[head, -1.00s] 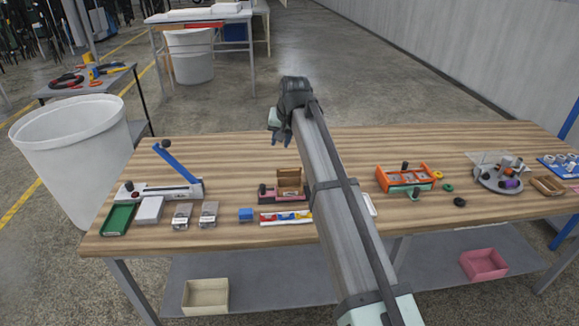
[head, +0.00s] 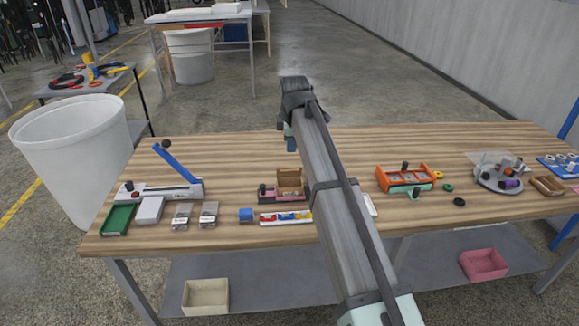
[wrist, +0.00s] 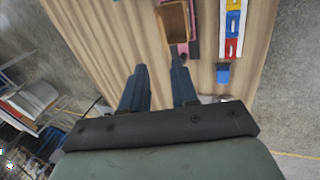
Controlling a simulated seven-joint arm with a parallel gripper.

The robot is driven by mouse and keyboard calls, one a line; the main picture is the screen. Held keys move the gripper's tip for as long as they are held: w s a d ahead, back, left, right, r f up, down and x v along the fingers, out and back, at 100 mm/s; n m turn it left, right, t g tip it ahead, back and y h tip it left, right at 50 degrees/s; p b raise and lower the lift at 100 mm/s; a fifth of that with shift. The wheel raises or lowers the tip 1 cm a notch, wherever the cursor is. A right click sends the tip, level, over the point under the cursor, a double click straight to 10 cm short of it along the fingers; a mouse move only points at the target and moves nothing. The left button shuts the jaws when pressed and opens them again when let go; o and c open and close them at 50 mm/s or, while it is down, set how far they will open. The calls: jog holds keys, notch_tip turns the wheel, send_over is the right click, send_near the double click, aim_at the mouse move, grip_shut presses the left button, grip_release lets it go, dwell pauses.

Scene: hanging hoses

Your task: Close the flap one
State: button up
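A small brown box (head: 290,193) stands on a pink base near the middle of the table, and its brown flap (head: 289,177) stands raised at the back. I cannot read any label saying which flap is flap one. A dark knob (head: 262,188) sits on the left of the pink base. The box also shows at the top of the wrist view (wrist: 174,24). My gripper (head: 291,143) is above the far part of the table, behind the box and apart from it. In the wrist view its two blue fingers (wrist: 159,63) are spread with nothing between them.
A blue cube (head: 246,214) and a white tray (head: 268,218) with coloured pieces lie in front of the box. A blue-armed device (head: 178,164) is at left. An orange fixture (head: 405,179) is at right, beyond my arm. The table's back strip is mostly clear.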

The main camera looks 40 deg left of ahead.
send_near(290, 170)
jog(key=shift+n, duration=0.4)
jog(key=x, duration=0.8)
jog(key=shift+w+a, duration=0.2)
jog(key=shift+a, duration=0.15)
jog(key=shift+c, duration=0.3)
grip_shut()
